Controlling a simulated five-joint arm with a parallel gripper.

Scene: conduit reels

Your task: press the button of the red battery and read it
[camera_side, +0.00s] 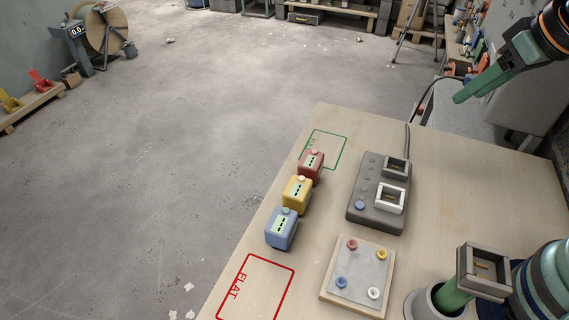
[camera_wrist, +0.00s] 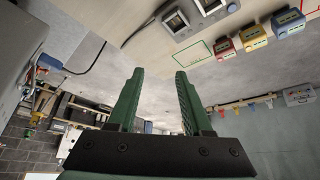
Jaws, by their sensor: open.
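The red battery (camera_side: 311,168) stands at the far end of a row on the table. It has a pale button (camera_side: 314,152) on top and a light panel with small dark marks, too small to read. The yellow battery (camera_side: 297,195) and the blue battery (camera_side: 281,231) stand nearer in the row. In the wrist view the red battery (camera_wrist: 225,50) is at the upper right, beside the yellow (camera_wrist: 252,38) and blue (camera_wrist: 288,23) ones. My gripper (camera_wrist: 160,73) is open and empty. In the side view it is at the upper right, raised and well apart from the batteries.
A dark charger-like unit (camera_side: 369,207) with a cable stands right of the batteries. A pale board with coloured knobs (camera_side: 334,292) is in front of it. A green outline (camera_side: 345,150) lies behind the red battery and a red outline marked FLAT (camera_side: 289,283) at the front.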

